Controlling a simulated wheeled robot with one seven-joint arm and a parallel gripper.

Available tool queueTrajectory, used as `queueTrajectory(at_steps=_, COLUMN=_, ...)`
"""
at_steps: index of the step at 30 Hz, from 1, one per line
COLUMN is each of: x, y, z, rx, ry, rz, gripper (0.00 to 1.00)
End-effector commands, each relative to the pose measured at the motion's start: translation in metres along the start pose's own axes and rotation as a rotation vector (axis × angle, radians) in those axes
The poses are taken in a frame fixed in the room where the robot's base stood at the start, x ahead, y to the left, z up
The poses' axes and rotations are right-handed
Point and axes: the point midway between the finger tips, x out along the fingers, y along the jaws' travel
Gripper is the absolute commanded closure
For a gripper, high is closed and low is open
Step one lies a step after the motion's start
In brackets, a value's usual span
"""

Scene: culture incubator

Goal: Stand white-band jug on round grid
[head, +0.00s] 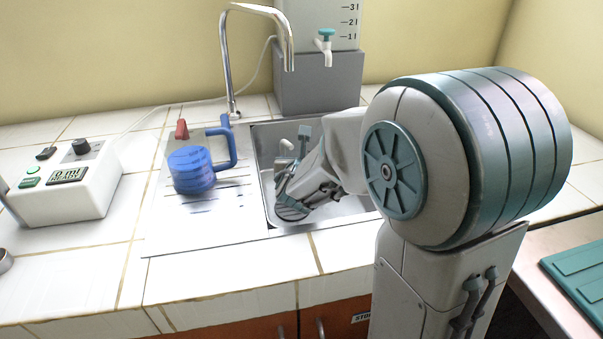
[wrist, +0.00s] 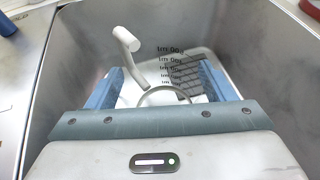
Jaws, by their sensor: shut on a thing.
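My gripper (wrist: 162,80) reaches down into the sink and is shut on a pale measuring jug (wrist: 151,70), with one blue finger on each side. The jug has a white handle (wrist: 129,48), a thin round rim and mirrored-looking dark ml marks. A small white part of it (head: 286,146) shows beside the gripper in the head view. I cannot make out its coloured band. A blue jug (head: 192,170) with a blue handle stands on the draining board, apart from my gripper. No round grid can be clearly made out.
The metal sink (head: 258,165) has walls close around my gripper. A tall tap (head: 226,60) arches behind it. A grey block (head: 318,83) carries a tank with a teal spigot. A white device (head: 65,190) stands left of the draining board (head: 185,235). The front tiles are clear.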

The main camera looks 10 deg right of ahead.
Motion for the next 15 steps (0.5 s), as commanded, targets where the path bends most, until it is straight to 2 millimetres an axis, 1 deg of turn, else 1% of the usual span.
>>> queueTrajectory(at_steps=1, x=0.005, y=0.000, z=-0.012, rx=-0.002, ry=0.005, rz=-0.001, gripper=0.53)
queueTrajectory(at_steps=3, x=0.008, y=0.000, z=-0.019, rx=-0.001, ry=0.002, rz=-0.001, gripper=0.53)
queueTrajectory(at_steps=11, x=0.008, y=0.000, z=-0.019, rx=0.000, ry=0.000, rz=0.001, gripper=0.53)
queueTrajectory(at_steps=15, x=0.009, y=0.000, z=-0.023, rx=0.000, ry=0.000, rz=0.001, gripper=0.53)
